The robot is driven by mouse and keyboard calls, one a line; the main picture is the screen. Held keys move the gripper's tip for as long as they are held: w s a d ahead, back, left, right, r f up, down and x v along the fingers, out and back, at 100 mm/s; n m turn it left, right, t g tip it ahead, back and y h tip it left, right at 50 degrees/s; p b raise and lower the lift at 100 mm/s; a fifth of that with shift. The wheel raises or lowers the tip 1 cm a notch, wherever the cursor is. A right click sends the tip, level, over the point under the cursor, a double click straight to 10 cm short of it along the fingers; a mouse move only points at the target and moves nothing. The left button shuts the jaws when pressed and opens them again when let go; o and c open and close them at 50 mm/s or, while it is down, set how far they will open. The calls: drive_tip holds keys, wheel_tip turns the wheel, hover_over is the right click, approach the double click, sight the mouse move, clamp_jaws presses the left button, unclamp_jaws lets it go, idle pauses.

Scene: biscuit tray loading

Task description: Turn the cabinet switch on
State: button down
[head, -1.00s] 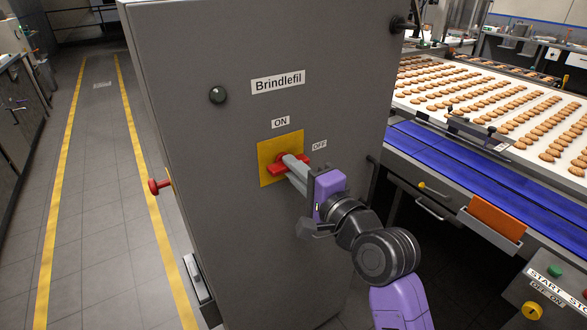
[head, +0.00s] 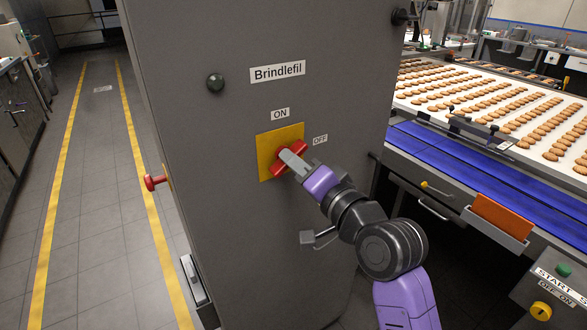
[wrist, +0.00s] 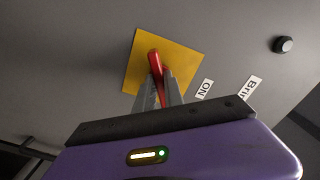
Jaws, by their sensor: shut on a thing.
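The red cabinet switch (head: 301,148) sits on a yellow plate (head: 265,160) on the grey cabinet's face. Its handle is tilted, running from upper right to lower left, between the ON label (head: 280,114) above and the OFF label (head: 320,140) at the right. My gripper (head: 291,160) is shut on the handle. In the wrist view the two grey fingers sit on either side of the red handle (wrist: 155,62), in front of the yellow plate (wrist: 190,58). The fingers hide part of the handle.
A dark round lamp (head: 215,83) is on the cabinet above left, near the Brindlefil label (head: 277,72). A red knob (head: 154,182) sticks out from the cabinet's left side. A conveyor with biscuits (head: 480,105) stands at the right. The marked floor lane at the left is clear.

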drive_tip(key=n+b, duration=0.6)
drive_tip(key=n, duration=0.5)
drive_tip(key=shift+f, duration=0.1)
drive_tip(key=shift+n, duration=0.3)
idle(0.3)
drive_tip(key=c, duration=1.4)
unclamp_jaws()
drive_tip(key=shift+c, duration=0.2)
drive_tip(key=b+v, duration=0.1)
drive_tip(key=v, duration=0.7)
